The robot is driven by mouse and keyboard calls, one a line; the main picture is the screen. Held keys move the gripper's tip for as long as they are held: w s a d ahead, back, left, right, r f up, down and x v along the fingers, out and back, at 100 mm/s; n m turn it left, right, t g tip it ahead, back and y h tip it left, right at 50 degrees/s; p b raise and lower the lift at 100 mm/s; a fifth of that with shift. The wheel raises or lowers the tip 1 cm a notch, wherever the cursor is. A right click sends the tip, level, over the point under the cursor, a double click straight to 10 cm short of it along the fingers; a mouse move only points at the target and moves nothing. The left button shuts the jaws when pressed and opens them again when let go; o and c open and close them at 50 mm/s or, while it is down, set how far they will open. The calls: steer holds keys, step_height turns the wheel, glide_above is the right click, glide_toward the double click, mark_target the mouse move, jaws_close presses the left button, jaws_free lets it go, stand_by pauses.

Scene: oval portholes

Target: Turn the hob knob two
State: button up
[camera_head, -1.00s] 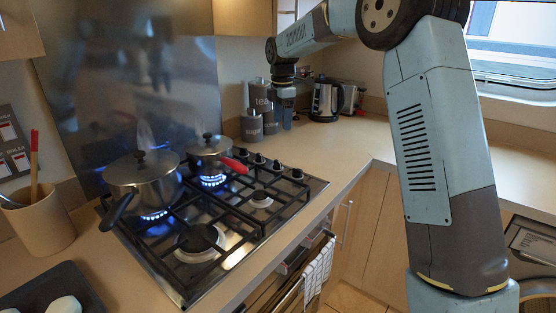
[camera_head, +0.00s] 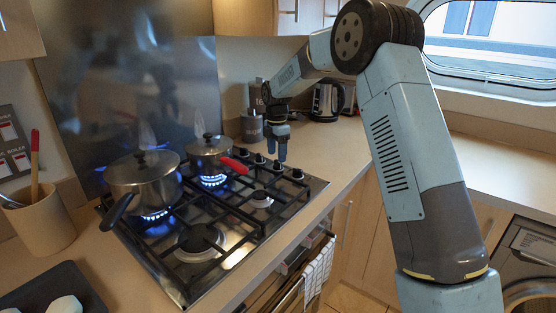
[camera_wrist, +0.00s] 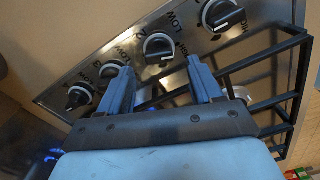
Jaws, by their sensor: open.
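The hob (camera_head: 250,228) carries a row of black knobs along its back-right edge. My gripper (camera_head: 276,153) points down over this row with its fingers apart and nothing between them that I can see gripped. In the wrist view, one knob (camera_wrist: 159,48) shows just beyond the gap between the fingertips of my gripper (camera_wrist: 160,66). Another knob (camera_wrist: 222,15) lies to its right, and two knobs (camera_wrist: 110,70) (camera_wrist: 78,97) lie to its left.
A large pot (camera_head: 146,182) and a smaller red-handled pan (camera_head: 210,155) stand over lit blue flames. Black pan supports (camera_wrist: 268,90) lie close to the right finger. Canisters (camera_head: 252,122) and a kettle (camera_head: 325,103) stand behind. The worktop right of the hob is clear.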

mark_target(278, 164)
steer(key=shift+f, duration=1.6)
steer(key=shift+c, duration=0.3)
steer(key=c, duration=0.9)
steer(key=shift+d, duration=0.2)
steer(key=shift+c, duration=0.5)
steer(key=shift+a, duration=0.1)
